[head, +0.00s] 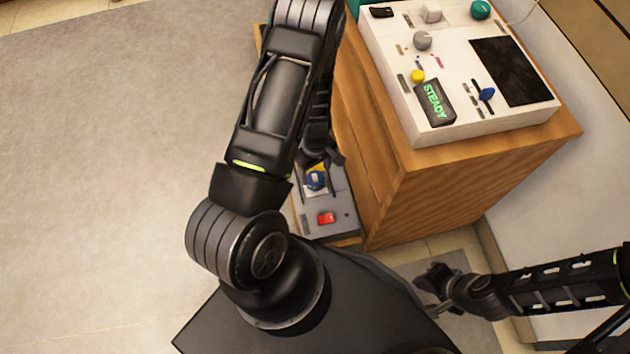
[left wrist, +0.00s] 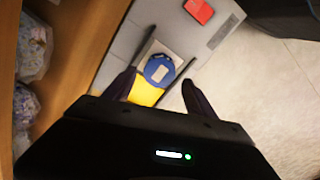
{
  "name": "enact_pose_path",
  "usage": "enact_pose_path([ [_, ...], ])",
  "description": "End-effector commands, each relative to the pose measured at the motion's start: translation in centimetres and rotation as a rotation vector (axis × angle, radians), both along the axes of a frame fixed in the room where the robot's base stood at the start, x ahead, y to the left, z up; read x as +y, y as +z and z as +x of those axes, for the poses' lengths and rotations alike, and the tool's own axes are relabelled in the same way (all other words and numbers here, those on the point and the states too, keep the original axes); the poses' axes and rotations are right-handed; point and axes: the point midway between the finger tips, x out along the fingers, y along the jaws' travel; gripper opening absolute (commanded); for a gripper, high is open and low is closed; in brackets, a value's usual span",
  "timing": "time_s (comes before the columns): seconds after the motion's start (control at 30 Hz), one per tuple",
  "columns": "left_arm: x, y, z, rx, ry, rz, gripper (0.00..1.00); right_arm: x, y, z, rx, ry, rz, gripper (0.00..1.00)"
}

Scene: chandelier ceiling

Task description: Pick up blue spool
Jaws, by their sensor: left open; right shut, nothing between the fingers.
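The blue spool (head: 315,180) sits on a grey panel (head: 337,208) low beside the wooden cabinet. In the left wrist view the blue spool (left wrist: 158,69) lies on a pale and yellow patch, between and just beyond my fingertips. My left gripper (head: 322,158) is over the panel, close to the spool, and its arm hides part of the area in the head view. In the left wrist view my left gripper (left wrist: 160,77) is open, with nothing between its fingers. My right gripper (head: 432,284) is shut and empty, low at the right, away from the spool.
A red block (head: 326,218) is on the panel near the spool. The wooden cabinet (head: 460,185) stands close on the right, carrying a white control console (head: 460,75). Plastic-wrapped items (left wrist: 32,50) show inside a wooden compartment. The pale floor (head: 110,150) at left is clear.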

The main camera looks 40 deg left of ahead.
Motion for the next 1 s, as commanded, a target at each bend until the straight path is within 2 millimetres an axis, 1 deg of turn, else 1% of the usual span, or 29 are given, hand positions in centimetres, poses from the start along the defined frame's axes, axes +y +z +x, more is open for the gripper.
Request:
enact_pose_path([
  [0.17,0.0,-0.3,0.0,0.001,0.0,0.0,0.65,0.0,-0.2,0.0,-0.001,0.0,0.0,0.0],
  [0.27,0.0,-1.4,-0.1,0.002,0.0,0.001,0.65,-0.1,-0.8,0.1,-0.002,-0.003,-0.001,0.0],
  [0.4,0.0,-3.7,0.0,0.002,0.0,0.001,0.65,-0.4,-1.9,0.4,-0.006,-0.009,-0.006,0.0],
  [0.53,0.0,-5.0,0.0,0.001,0.0,-0.001,0.65,-0.6,-2.3,0.6,-0.01,-0.013,-0.009,0.0],
  [0.63,0.0,-5.3,0.0,0.0,-0.001,0.0,0.65,-0.6,-2.3,0.6,-0.01,-0.014,-0.009,0.0],
  [1.0,0.0,-5.2,0.0,0.0,-0.001,0.0,0.65,-0.6,-2.3,0.6,-0.01,-0.014,-0.009,0.0],
])
